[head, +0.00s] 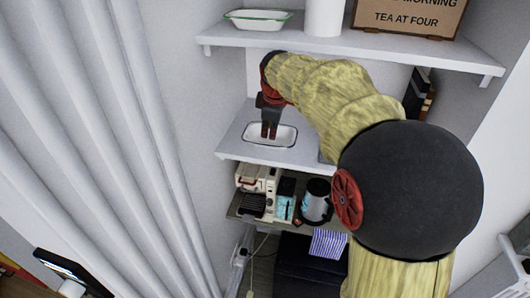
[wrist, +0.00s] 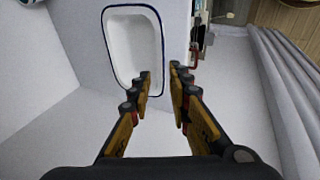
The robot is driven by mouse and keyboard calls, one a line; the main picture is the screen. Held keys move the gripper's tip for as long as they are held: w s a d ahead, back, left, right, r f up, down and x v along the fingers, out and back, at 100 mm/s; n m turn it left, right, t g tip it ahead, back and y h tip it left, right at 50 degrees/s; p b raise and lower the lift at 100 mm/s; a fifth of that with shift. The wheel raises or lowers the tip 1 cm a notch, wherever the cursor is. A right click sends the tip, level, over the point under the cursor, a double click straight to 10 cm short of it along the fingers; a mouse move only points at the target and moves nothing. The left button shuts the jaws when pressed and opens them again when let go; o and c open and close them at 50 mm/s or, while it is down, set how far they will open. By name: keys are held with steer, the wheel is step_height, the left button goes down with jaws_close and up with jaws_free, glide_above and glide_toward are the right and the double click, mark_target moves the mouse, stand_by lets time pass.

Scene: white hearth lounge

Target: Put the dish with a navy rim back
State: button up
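The white dish with a navy rim (head: 286,139) sits on the middle shelf in the head view. In the wrist view the dish (wrist: 128,50) is a white oblong with a thin dark blue edge. My gripper (head: 269,134) points down over this dish. In the wrist view my gripper (wrist: 160,74) is open, with its fingertips on either side of the dish's near right edge. A gap shows between the fingers and the rim, and I cannot tell whether either finger touches it.
On the upper shelf (head: 330,42) stand a green-rimmed white dish (head: 257,25), a white cylinder (head: 324,15) and a lettered sign (head: 410,15). Below are a toaster (head: 252,203) and a kettle (head: 316,200). A white curtain (head: 100,120) hangs at left.

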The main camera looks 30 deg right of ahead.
steer(key=s+a+r+m+y, duration=0.1)
steer(key=s+a+r+m, duration=0.25)
steer(key=s+a, duration=1.15)
steer(key=s+a+f+m+t+y, duration=0.1)
steer(key=s+a+f+m, duration=0.4)
steer(key=s+a, duration=0.3)
steer(key=s+f, duration=0.1)
steer(key=s, duration=0.2)
steer(key=shift+s+a, duration=0.35)
steer(key=shift+s, duration=0.05)
steer(key=shift+f, duration=0.1)
step_height(320, 180, down, 15)
steer(key=b, duration=1.5)
steer(key=shift+f, duration=0.1)
